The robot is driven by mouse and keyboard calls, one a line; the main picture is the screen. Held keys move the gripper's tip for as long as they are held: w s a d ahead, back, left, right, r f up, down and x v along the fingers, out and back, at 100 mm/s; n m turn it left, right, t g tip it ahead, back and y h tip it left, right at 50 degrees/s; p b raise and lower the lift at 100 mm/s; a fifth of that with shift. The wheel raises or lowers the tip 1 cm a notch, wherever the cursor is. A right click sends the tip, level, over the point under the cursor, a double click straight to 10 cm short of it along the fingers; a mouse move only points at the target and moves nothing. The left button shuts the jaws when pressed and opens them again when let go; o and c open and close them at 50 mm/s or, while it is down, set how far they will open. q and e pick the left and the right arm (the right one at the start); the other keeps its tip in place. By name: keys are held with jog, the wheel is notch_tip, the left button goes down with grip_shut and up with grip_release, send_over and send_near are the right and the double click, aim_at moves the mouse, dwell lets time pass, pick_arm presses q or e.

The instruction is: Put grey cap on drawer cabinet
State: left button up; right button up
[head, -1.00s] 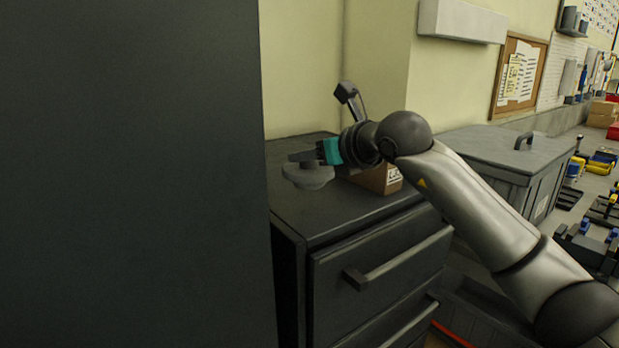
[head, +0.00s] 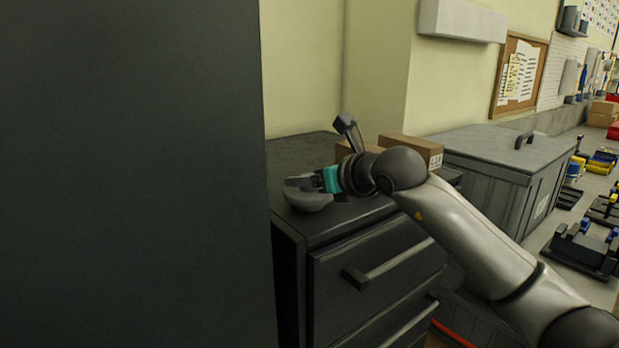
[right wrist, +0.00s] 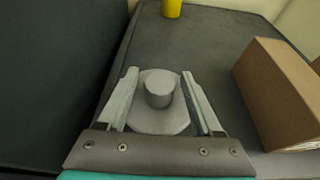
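The grey cap (head: 309,201), a round disc with a short knob, sits on the top of the dark drawer cabinet (head: 300,152), near its front left edge. In the right wrist view the cap (right wrist: 159,94) lies flat on the cabinet top (right wrist: 215,45). My right gripper (head: 299,183) is low over the cap. In the right wrist view its fingers (right wrist: 159,76) are spread on either side of the cap, with clear gaps to the knob. The gripper looks open. My left gripper is not in view.
Cardboard boxes (head: 412,149) stand on the cabinet behind my right wrist; one box (right wrist: 284,95) is close right of the gripper. A yellow object (right wrist: 172,8) stands farther off. A tall dark panel (head: 130,170) fills the left. A grey lidded bin (head: 505,152) stands right.

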jog(key=shift+o, duration=0.2)
jog(key=shift+r, duration=0.1)
jog(key=shift+r, duration=0.15)
jog(key=b+v, duration=0.1)
jog(key=v, duration=1.1)
